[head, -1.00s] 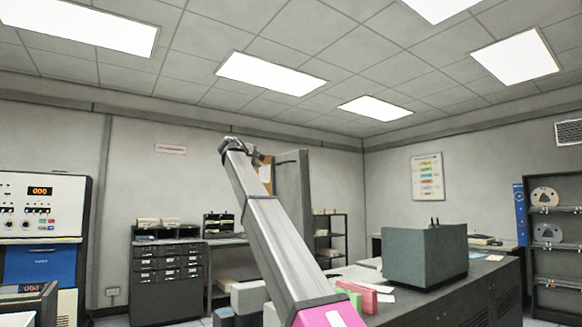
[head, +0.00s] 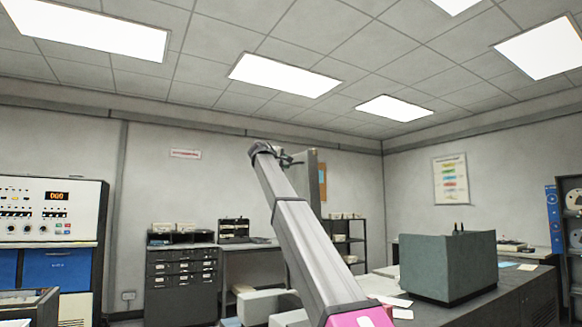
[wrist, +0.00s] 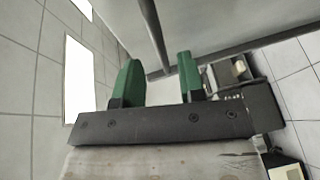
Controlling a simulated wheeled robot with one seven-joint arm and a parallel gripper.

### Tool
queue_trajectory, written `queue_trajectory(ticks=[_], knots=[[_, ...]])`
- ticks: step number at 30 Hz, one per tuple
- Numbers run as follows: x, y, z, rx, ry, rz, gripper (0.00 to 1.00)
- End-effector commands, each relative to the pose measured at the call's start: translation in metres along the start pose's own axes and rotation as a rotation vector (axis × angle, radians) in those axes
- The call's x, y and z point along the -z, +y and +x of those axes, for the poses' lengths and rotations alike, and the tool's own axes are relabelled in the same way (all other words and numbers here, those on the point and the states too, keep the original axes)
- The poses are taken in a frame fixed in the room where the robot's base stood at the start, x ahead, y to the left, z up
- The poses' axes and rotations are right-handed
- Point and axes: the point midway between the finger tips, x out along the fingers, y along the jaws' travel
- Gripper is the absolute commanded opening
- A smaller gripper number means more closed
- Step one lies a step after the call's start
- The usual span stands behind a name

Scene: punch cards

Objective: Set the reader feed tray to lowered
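I cannot pick out the reader feed tray with certainty. A white-and-blue machine (head: 50,215) stands at the far left of the head view, with a lit display, knobs and a blue front panel. A grey open-topped box or tray (head: 30,302) sits low in front of it, cut off by the picture edge. My gripper (head: 272,152) is at the top of my raised arm, small and far from that machine in the picture. In the wrist view my gripper (wrist: 158,78) shows two green fingers apart with nothing between them.
A dark drawer cabinet (head: 182,285) stands at the back wall, beside a desk and shelving (head: 347,240). A grey-green box (head: 448,265) sits on a dark counter (head: 525,290) at right. A blue-edged tape rack (head: 572,235) is at the far right.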

Motion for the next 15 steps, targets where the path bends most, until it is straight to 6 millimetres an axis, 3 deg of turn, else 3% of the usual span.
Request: queue_trajectory(ticks=[6, 15], knots=[[0.001, 0.0, 0.039, 0.001, -0.001, -0.001, 0.37], [0.001, 0.0, 0.051, 0.0, 0.001, 0.0, 0.37]])
